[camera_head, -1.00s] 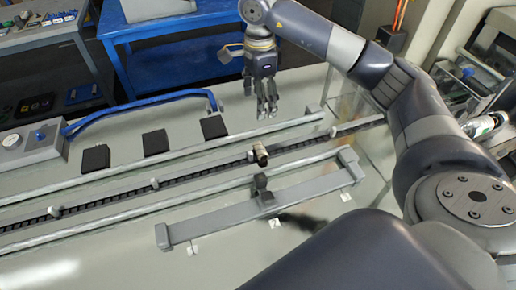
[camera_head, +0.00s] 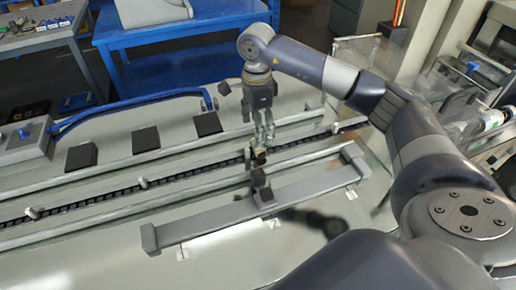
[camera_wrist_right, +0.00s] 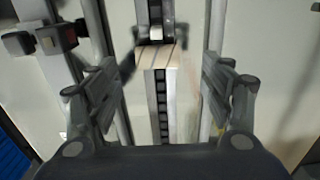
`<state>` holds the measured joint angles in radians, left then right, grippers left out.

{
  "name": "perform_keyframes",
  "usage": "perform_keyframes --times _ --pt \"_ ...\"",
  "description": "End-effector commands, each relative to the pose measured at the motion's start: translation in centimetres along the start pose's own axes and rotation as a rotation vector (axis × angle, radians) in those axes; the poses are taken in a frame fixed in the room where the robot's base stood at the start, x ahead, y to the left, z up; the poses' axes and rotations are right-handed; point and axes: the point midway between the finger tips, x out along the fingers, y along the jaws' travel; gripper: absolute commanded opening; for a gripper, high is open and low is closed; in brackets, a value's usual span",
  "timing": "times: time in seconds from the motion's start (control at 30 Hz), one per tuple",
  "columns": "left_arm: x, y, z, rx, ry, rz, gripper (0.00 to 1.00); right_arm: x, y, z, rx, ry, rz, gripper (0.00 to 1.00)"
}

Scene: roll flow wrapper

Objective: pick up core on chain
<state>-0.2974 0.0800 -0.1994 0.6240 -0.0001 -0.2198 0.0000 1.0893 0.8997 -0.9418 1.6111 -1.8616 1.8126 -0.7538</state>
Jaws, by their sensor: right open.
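The core (camera_head: 258,156), a small brownish-grey roll, sits on the dark chain (camera_head: 105,196) and is partly covered by my right gripper's fingers. My right gripper (camera_head: 264,140) points down just above and around the core, fingers apart. In the right wrist view, a blurred tan shape that looks like the core (camera_wrist_right: 158,57) lies over the chain (camera_wrist_right: 162,120), between and beyond the open fingers (camera_wrist_right: 160,95). I cannot tell whether a finger touches it. My left gripper is not in view.
Pale rails run along both sides of the chain. A grey bar (camera_head: 205,222) with a dark block (camera_head: 261,190) stands close in front of the core. Small pale lugs (camera_head: 143,183) stand along the chain.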

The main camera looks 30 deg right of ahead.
Motion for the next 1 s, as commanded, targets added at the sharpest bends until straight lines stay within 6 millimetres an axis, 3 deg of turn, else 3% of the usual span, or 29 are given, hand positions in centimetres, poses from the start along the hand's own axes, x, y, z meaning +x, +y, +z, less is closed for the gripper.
perform_keyframes --times 0.27,0.53,0.83,0.87,1.0 --pt "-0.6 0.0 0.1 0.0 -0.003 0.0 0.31 2.4 0.1 -0.1 -0.001 0.001 0.002 0.73" --pt "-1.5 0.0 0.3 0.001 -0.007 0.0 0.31 6.2 0.3 -0.2 0.0 0.001 0.002 0.73" --pt "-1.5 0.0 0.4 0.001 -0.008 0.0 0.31 7.0 0.3 -0.2 -0.001 0.0 0.0 0.73" --pt "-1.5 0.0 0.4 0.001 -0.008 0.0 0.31 6.9 0.3 -0.2 -0.001 0.0 0.0 0.71" --pt "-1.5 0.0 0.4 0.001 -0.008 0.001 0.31 6.9 0.3 -0.2 -0.001 0.0 0.0 0.44"
